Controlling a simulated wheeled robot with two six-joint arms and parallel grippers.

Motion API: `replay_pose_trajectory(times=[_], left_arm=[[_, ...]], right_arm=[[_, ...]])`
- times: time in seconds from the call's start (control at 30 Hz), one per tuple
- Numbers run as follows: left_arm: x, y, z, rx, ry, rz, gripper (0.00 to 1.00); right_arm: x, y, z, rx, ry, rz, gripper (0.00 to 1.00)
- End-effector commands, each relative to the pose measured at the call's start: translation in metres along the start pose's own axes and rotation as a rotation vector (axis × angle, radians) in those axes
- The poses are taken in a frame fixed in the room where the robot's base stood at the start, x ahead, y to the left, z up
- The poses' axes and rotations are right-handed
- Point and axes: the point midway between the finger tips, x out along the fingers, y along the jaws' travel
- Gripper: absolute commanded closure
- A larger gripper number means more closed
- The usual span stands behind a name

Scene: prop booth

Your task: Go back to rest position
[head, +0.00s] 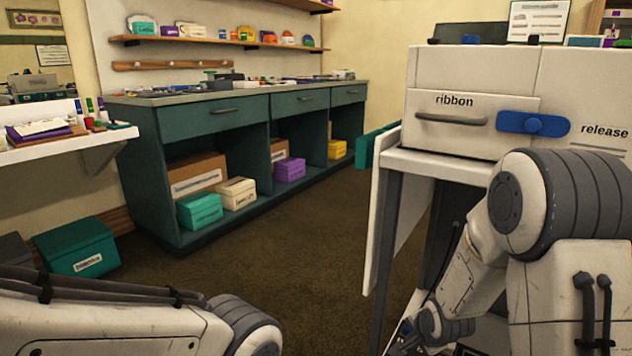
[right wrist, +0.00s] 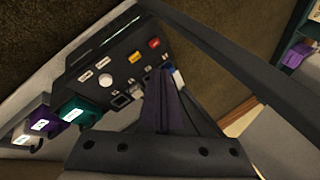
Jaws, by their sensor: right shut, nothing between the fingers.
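My right gripper (right wrist: 166,78) shows in the right wrist view with its dark fingers together and nothing between them. It points toward a black control panel (right wrist: 113,61); I cannot tell how far apart they are. In the head view my right arm hangs down at the lower right, beside the white machine (head: 470,70) marked "ribbon" and "release". The right gripper's fingertips cannot be made out there. My left arm crosses the lower left corner of the head view, and its gripper is out of frame.
The panel has yellow (right wrist: 134,57) and red (right wrist: 154,43) buttons. A teal cabinet (head: 215,123) holds boxes along the back wall. A white shelf (head: 70,147) is at left, with a teal box (head: 78,247) below. Carpet (head: 310,225) between cabinet and machine is clear.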

Motion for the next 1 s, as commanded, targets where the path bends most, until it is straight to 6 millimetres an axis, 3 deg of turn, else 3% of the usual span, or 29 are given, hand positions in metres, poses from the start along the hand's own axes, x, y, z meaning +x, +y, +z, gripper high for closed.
replay_pose_trajectory(times=[0.03,0.2,0.57,0.8,1.0], left_arm=[[0.000,0.000,0.000,0.000,0.000,0.000,0.50],[0.000,0.000,0.000,0.000,0.000,0.000,0.50],[0.000,0.000,0.000,0.000,0.000,0.000,0.50],[-0.035,0.003,-0.002,0.000,0.001,0.000,0.50],[-0.058,0.004,-0.003,0.000,0.000,0.000,0.50]], right_arm=[[-0.017,0.003,0.005,-0.127,-0.006,0.024,1.00],[-0.063,0.026,0.026,-0.543,-0.074,0.114,1.00],[-0.127,0.068,0.064,-1.139,-0.261,0.164,1.00],[-0.192,0.046,0.120,-1.356,-0.379,0.117,1.00],[-0.247,0.042,0.162,-1.514,-0.475,0.083,1.00]])
